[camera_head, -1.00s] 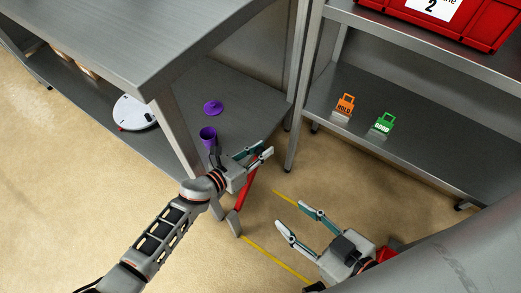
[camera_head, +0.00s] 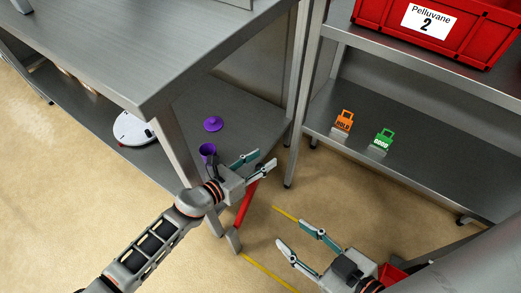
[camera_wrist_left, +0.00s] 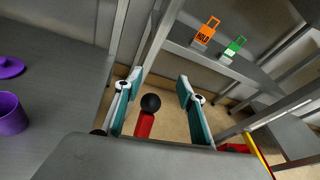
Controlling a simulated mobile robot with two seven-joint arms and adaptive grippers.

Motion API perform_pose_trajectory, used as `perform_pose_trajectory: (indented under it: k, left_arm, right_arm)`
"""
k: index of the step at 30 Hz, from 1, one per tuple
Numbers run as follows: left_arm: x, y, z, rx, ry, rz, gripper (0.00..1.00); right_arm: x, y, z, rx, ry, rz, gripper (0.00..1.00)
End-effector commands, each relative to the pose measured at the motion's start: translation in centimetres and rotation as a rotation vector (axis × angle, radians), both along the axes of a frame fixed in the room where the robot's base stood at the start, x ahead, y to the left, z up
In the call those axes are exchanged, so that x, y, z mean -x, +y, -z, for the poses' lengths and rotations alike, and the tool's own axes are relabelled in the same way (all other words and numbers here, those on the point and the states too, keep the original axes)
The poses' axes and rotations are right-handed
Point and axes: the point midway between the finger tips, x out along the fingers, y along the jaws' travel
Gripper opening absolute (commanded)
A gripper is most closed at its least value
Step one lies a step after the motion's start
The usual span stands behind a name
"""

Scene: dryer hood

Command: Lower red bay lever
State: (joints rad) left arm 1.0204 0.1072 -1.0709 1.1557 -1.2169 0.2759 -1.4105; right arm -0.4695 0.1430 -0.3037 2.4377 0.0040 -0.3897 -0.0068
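The red lever (camera_head: 245,205) stands tilted near the end of the left bench, its foot by the floor. In the left wrist view its black knob (camera_wrist_left: 151,102) and the top of its red shaft (camera_wrist_left: 144,125) show between the fingers. My left gripper (camera_head: 257,164) is at the lever's upper end. Its fingers are spread, with a gap on each side of the knob in the wrist view (camera_wrist_left: 158,92). The knob is hard to make out in the head view. My right gripper (camera_head: 302,245) is open and empty, low over the floor to the right.
A purple cup (camera_head: 207,151) and purple lid (camera_head: 213,124) rest on the bench's lower shelf, close to my left gripper. Orange HOLD (camera_head: 344,119) and green GOOD (camera_head: 384,138) tags stand on the right rack's shelf, below a red bin (camera_head: 430,32). Yellow lines mark the floor.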

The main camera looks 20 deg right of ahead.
Motion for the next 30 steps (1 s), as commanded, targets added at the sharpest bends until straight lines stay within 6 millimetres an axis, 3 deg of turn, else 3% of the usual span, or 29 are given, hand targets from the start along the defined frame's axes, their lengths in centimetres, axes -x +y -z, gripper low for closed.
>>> perform_pose_trajectory:
  k: [15,30]
  left_arm:
    - [0.0,-0.2,-5.4,0.001,-0.008,0.005,0.39]
    - [0.1,0.1,-6.2,0.001,0.002,0.000,0.39]
  right_arm:
    - [-0.1,0.0,-0.1,-0.002,-0.002,0.000,0.40]
    - [-0.1,0.0,-0.1,-0.002,-0.002,0.000,0.40]
